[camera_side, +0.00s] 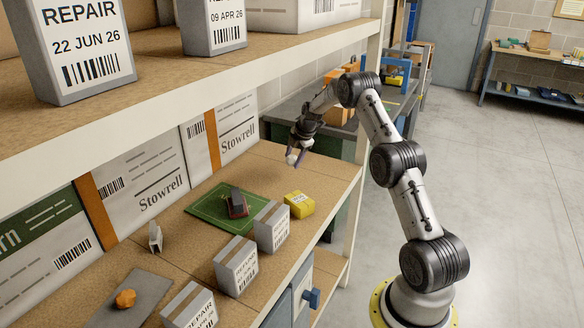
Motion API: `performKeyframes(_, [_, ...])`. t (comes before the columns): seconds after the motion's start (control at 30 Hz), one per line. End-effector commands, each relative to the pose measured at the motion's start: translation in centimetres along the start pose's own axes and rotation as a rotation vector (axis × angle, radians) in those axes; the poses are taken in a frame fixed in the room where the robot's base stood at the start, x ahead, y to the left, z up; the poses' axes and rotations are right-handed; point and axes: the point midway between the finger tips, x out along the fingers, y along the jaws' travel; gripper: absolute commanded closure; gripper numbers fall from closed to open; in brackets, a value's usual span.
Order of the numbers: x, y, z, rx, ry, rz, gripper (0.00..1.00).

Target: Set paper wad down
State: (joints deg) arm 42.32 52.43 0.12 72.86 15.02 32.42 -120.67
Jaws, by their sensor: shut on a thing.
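A small white paper wad (291,158) is between the fingertips of my gripper (296,154). My gripper is shut on it and points down over the far end of the wooden shelf (265,168). The wad appears to be above the shelf surface, but the exact gap is hard to tell. The fingers hide part of the wad.
On the shelf are a green mat (207,208) bearing a dark red and grey object (237,204), a yellow box (299,205), several grey labelled boxes (272,228), and a grey plate (118,303) with an orange lump (125,299). An upper shelf (170,85) overhangs the left.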

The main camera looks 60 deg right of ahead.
Motion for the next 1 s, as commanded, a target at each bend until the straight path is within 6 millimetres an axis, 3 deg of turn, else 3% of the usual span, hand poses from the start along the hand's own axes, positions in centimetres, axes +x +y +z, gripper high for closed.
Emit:
performKeyframes(0.33, [2.3,0.5,0.4,-0.001,0.000,-0.001,0.95])
performKeyframes(0.53, [4.7,-0.6,0.4,0.000,0.000,-0.001,0.95])
performKeyframes(0.93, [5.2,-0.8,0.4,0.000,0.000,0.000,0.95])
performKeyframes(0.97, [5.2,-0.8,0.4,0.000,0.000,0.000,0.40])
performKeyframes(1.0, [5.2,-0.8,0.4,0.000,0.000,0.000,0.32])
